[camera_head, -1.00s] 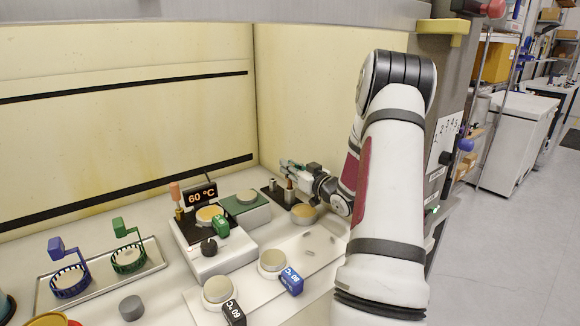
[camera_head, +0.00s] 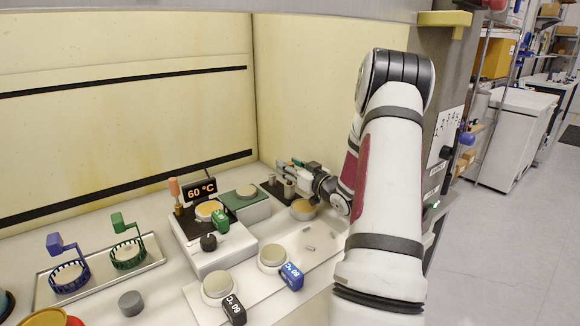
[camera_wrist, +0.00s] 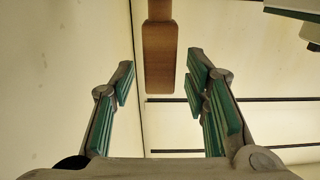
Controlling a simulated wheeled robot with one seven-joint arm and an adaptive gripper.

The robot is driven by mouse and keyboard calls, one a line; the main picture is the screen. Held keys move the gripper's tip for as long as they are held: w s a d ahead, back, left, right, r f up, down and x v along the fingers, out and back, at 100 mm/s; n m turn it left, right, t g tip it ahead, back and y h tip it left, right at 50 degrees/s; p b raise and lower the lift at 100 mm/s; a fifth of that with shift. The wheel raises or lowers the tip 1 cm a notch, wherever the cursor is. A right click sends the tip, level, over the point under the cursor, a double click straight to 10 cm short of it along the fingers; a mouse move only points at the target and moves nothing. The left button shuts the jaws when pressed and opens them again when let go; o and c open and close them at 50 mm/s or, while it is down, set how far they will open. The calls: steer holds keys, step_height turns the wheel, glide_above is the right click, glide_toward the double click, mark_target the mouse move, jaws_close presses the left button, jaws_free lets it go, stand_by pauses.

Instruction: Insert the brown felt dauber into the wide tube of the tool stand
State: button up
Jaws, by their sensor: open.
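The brown dauber (camera_wrist: 159,60) shows in the wrist view as a wooden handle between my gripper's fingers, with clear gaps on both sides; its other end runs out of the picture. My gripper (camera_wrist: 164,92) is open around it and not touching it. In the head view my gripper (camera_head: 290,165) is over the dark tool stand (camera_head: 266,188), which bears metal tubes. One tube (camera_head: 289,188) is right below the fingers, the other (camera_head: 272,179) to its left. The dauber is mostly hidden by the fingers there, so I cannot see how deep it sits.
A hotplate (camera_head: 212,262) with a 60 °C display (camera_head: 201,191) and a green-topped block (camera_head: 240,197) stand left of the tool stand. A round dish (camera_head: 303,210) is close in front of it. A white board with sample pots (camera_head: 272,258) lies nearer. The side wall is behind the gripper.

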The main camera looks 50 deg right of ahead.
steer(key=v, duration=1.2)
steer(key=shift+w, duration=0.1)
